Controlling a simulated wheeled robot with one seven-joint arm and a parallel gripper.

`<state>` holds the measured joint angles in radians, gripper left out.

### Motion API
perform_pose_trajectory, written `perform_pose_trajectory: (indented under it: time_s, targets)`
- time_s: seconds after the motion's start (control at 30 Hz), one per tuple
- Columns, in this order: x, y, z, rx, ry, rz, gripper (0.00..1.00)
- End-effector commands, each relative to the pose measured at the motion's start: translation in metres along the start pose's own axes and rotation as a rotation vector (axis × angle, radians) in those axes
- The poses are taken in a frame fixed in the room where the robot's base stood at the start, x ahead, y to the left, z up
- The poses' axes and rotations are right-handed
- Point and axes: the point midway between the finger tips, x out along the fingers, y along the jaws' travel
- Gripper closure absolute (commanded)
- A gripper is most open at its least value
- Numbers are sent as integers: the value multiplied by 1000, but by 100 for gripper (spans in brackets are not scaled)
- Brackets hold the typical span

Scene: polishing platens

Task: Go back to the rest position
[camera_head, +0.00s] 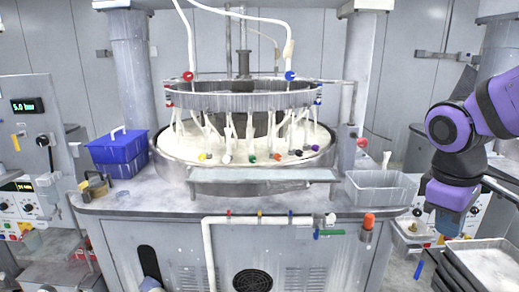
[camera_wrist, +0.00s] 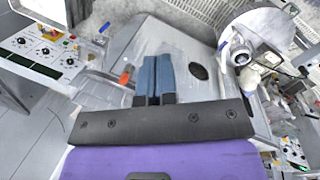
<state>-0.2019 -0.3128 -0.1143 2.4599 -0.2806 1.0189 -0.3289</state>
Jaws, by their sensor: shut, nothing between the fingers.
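My gripper (camera_wrist: 155,62) shows in the wrist view with its two blue fingers side by side and touching, with nothing between them. In the head view my gripper (camera_head: 447,222) hangs at the right, fingers pointing down, in front of the right end of the machine. It holds nothing and appears apart from the things around it. The exact gap to the trays below is hard to judge.
The polishing machine (camera_head: 250,180) with its ring of hoses fills the middle. A clear bin (camera_head: 380,190) stands on its right end, blue boxes (camera_head: 120,148) on its left. Stacked trays (camera_head: 490,262) lie lower right. Control panels (camera_head: 30,120) stand at the left.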

Motion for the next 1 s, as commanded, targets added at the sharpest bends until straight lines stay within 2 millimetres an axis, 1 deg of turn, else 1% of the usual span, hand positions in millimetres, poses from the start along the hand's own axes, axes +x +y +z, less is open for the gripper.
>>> perform_pose_trajectory:
  time_s: [0.03,0.2,0.4,0.5,0.7,1.0]
  targets:
    - [-9,-3,7,59,50,-1,100]
    - [-35,-14,24,260,210,-18,100]
    - [-62,-29,42,471,381,-43,100]
    - [-70,-36,48,542,440,-54,100]
    - [-78,-41,53,608,494,-67,100]
    - [-78,-42,53,611,496,-68,100]
